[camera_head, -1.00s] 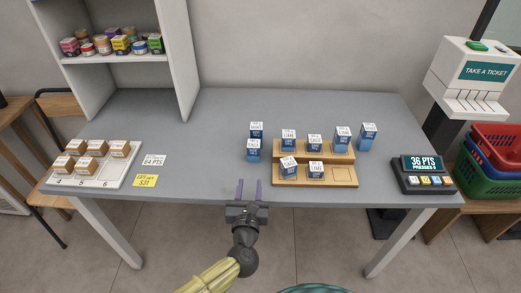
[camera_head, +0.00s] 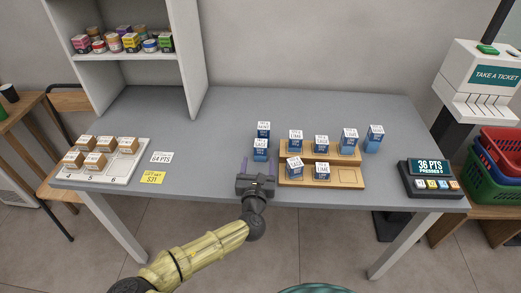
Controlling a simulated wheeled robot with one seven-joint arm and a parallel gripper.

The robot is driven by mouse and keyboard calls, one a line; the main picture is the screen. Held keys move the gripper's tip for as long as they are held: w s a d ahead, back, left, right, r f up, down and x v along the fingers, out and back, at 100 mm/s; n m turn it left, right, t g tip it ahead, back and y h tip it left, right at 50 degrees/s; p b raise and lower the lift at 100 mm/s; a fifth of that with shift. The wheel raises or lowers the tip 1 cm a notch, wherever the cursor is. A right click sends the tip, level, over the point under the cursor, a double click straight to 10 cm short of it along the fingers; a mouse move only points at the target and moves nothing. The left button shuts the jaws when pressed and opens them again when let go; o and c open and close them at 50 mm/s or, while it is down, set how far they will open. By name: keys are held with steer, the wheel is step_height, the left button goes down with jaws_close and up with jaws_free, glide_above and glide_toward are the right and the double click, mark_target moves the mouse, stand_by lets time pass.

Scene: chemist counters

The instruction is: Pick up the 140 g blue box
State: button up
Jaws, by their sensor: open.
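Several blue boxes with white labels stand at the right middle of the grey counter. Their small print is too blurred to tell which one is marked 140 g. Two boxes stand left of the wooden stand, a front one (camera_head: 260,155) and one behind it (camera_head: 263,129). The stepped wooden stand (camera_head: 318,181) bears three boxes on its back step, the middle one (camera_head: 321,143) among them, and two on its front step (camera_head: 295,170) (camera_head: 322,173). Another box (camera_head: 375,139) stands right of it. My gripper (camera_head: 258,165) is open, low at the counter's front, its fingers pointing at the front left box.
A white tray with tan boxes (camera_head: 119,172) lies at the left, near a white card (camera_head: 161,157) and a yellow note (camera_head: 152,177). A points display (camera_head: 430,178) stands at the right. A white shelf (camera_head: 187,60) rises at the back left. The counter's centre-left is clear.

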mark_target(260, 152)
steer(key=shift+w, duration=1.85)
steer(key=shift+d, duration=0.1)
steer(key=shift+w+d+f+p, duration=0.1)
steer(key=shift+w+f+p, duration=0.2)
steer(key=shift+w, duration=1.05)
steer(key=shift+w+f+p, duration=0.1)
steer(key=shift+w+f, duration=0.3)
steer(key=shift+w, duration=0.9)
steer(key=c, duration=1.1)
steer(key=shift+c, duration=0.2)
steer(key=shift+r, duration=0.15)
